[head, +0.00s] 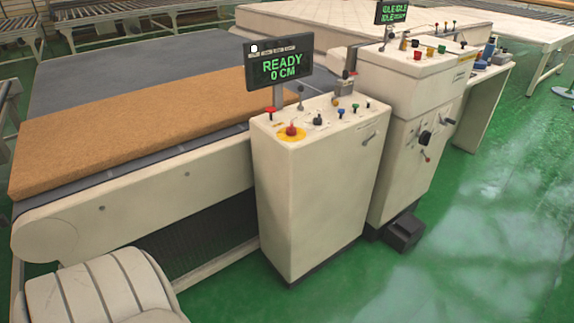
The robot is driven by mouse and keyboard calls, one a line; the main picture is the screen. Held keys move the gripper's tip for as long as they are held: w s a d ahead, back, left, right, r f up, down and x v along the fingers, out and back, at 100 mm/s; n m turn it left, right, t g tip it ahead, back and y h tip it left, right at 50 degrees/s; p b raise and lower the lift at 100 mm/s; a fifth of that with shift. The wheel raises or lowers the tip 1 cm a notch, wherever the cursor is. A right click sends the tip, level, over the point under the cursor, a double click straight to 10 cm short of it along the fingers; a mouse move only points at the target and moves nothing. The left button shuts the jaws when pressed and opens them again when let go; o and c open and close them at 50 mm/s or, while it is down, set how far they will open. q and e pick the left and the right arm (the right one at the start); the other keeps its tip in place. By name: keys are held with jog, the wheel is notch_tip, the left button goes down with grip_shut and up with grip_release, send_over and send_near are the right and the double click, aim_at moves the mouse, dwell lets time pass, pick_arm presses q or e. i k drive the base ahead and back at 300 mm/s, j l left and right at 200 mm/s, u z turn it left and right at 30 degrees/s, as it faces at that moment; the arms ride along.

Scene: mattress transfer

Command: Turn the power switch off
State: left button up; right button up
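A cream control cabinet (310,190) stands in the middle, with a screen (279,66) reading "READY 0 CM" above it. Its top carries a red knob on a yellow disc (292,132), a red button (271,110) and several small levers and coloured buttons. Behind it to the right, a second cabinet (404,140) has a black rotary knob (425,138) and a red-tipped lever (426,156) on its front. No readable label shows which control is the power switch.
A brown mattress slab (130,125) lies on the conveyor (150,185) at left. A pale mattress (300,25) lies behind. A black foot pedal box (404,232) sits on the green floor by the second cabinet. The floor (480,240) at right is clear.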

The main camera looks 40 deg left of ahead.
aim_at(292, 130)
jog(key=u, duration=1.15)
jog(key=i+j, duration=0.2)
